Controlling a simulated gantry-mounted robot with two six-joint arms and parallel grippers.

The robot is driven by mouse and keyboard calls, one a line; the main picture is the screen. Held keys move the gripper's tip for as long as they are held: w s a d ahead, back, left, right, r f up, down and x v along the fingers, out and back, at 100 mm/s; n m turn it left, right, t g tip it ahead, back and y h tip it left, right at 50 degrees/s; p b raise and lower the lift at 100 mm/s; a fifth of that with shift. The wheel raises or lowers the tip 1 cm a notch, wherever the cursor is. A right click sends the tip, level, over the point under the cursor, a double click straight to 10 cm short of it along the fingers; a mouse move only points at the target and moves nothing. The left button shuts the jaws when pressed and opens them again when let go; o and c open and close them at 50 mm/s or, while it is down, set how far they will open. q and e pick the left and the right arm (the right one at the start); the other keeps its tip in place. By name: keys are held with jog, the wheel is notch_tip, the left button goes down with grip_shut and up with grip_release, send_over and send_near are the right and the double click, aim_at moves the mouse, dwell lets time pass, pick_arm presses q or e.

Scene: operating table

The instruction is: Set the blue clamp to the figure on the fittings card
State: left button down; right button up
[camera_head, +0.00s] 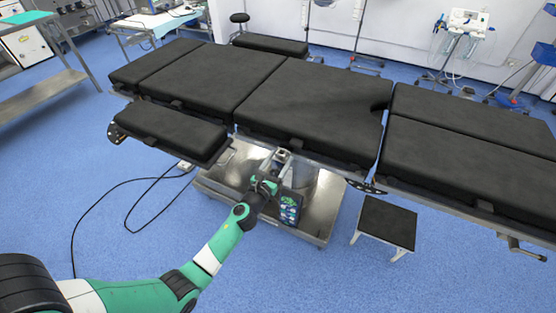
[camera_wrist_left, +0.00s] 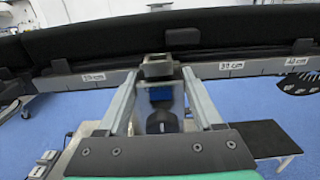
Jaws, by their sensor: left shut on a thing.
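The blue clamp (camera_wrist_left: 160,94) is in the left wrist view, a small blue body below a grey block and above a dark round part, at the table's side rail (camera_wrist_left: 210,71). My left gripper (camera_wrist_left: 160,76) is shut on it, one finger on each side. Labels on the rail read 30 cm (camera_wrist_left: 231,66) and what looks like 40 cm (camera_wrist_left: 297,61); a label to the left (camera_wrist_left: 93,77) is too blurred to read. In the head view my left gripper (camera_head: 268,182) is below the table edge. A dark card-like panel (camera_head: 290,209) stands beside it, its print unreadable. My right gripper is not seen.
The black-padded operating table (camera_head: 305,100) overhangs my left gripper. Its metal base (camera_head: 317,216) is below. A low step stool (camera_head: 386,224) stands to the right. A black cable (camera_head: 125,183) lies on the open blue floor at left.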

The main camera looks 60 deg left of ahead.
pick_arm(q)
jog(key=shift+c, duration=0.2)
grip_release()
jog(key=p+v, duration=0.1)
jog(key=v, duration=1)
jog(key=shift+s+d, duration=0.15)
jog(key=shift+s, duration=0.1)
